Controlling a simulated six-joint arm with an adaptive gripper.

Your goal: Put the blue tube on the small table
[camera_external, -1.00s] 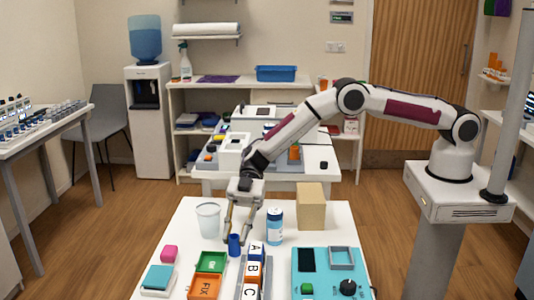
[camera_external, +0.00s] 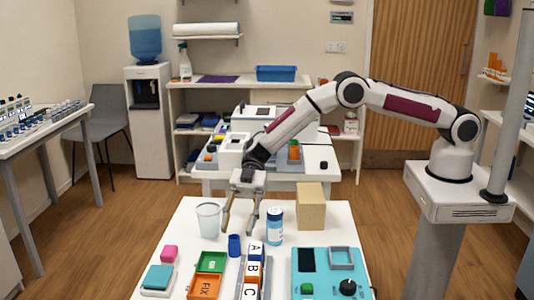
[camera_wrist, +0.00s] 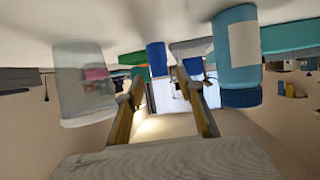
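The blue tube (camera_external: 234,246) stands upright on the front white table (camera_external: 187,225), between the clear cup and the white-and-blue bottle. The tube also shows in the wrist view (camera_wrist: 156,58), ahead of and between my fingers. My gripper (camera_external: 239,230) is open and empty, its fingers pointing down just behind the tube. In the wrist view my gripper (camera_wrist: 158,86) has a clear gap between its fingertips. A second white table (camera_external: 313,172) stands farther back; I cannot tell which one is the small table.
The clear cup (camera_external: 208,220) is left of my gripper; the bottle (camera_external: 275,227) and a tan box (camera_external: 311,207) are right. Green (camera_external: 211,262) and orange (camera_external: 204,287) trays, lettered blocks (camera_external: 253,269) and a teal device (camera_external: 325,275) crowd the front.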

